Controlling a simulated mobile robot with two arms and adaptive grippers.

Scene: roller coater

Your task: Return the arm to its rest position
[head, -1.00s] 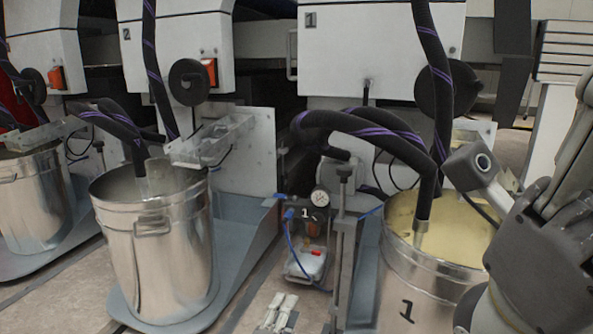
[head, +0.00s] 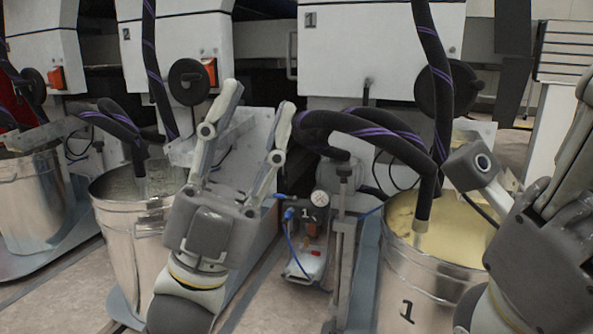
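My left gripper (head: 258,108) is in the lower middle left of the head view, raised with its fingers pointing up and spread apart. It is open, with nothing between the fingers. It stands in front of the middle metal bucket (head: 118,238) and hides that bucket's right side. My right arm fills the right edge, in front of the bucket marked 1 (head: 440,290). Its dark grey body and a block with a round, lens-like end show, but I cannot make out whether its fingers are open or shut.
The bucket marked 1 holds a yellowish liquid, with a black hose (head: 437,95) dipping into it. A small pump with a gauge (head: 318,199) and a vertical post (head: 342,250) stand between the buckets. Another bucket (head: 32,205) is at far left. White machine housings (head: 380,50) line the back.

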